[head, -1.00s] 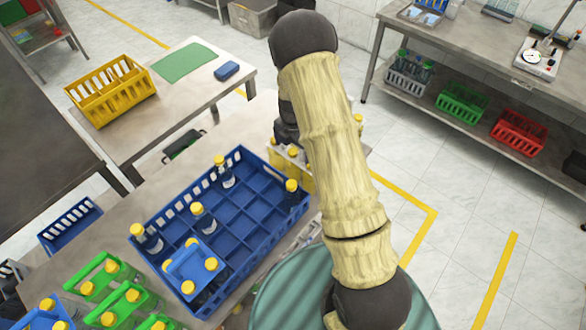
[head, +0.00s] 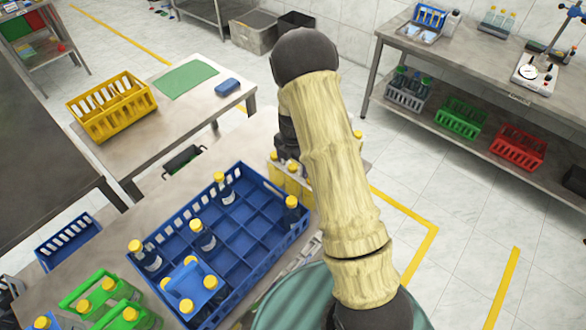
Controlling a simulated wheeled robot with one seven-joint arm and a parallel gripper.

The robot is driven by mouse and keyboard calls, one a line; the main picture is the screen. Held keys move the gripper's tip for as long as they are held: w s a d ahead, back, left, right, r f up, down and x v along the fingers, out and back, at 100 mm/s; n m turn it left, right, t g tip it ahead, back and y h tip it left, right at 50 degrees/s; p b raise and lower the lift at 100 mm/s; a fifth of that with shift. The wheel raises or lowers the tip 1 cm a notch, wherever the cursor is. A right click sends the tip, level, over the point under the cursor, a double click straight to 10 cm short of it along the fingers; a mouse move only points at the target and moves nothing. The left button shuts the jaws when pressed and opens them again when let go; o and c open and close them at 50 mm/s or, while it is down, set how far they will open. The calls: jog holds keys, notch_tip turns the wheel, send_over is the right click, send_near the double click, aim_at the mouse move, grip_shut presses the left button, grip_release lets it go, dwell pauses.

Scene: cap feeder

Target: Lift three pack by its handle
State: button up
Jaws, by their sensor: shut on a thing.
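A yellow three pack (head: 291,184) with yellow-capped bottles stands at the back right of the near table, beside the blue crate, in the head view. My pale arm hides its right part. My dark gripper (head: 288,152) is directly above the pack, partly behind my arm, and is shut on the pack's handle. The fingertips and handle are mostly hidden. I cannot tell whether the pack's base touches the table.
A large blue divided crate (head: 262,262) holds several yellow-capped bottles and a blue carrier (head: 190,283). Green carriers (head: 88,283) stand at front left. A yellow crate (head: 110,108) is on the far table. Shelves with crates (head: 462,115) are at right.

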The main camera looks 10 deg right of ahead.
notch_tip(320, 180, up, 10)
jog(key=shift+f+b, duration=0.15)
jog(key=shift+b, duration=1)
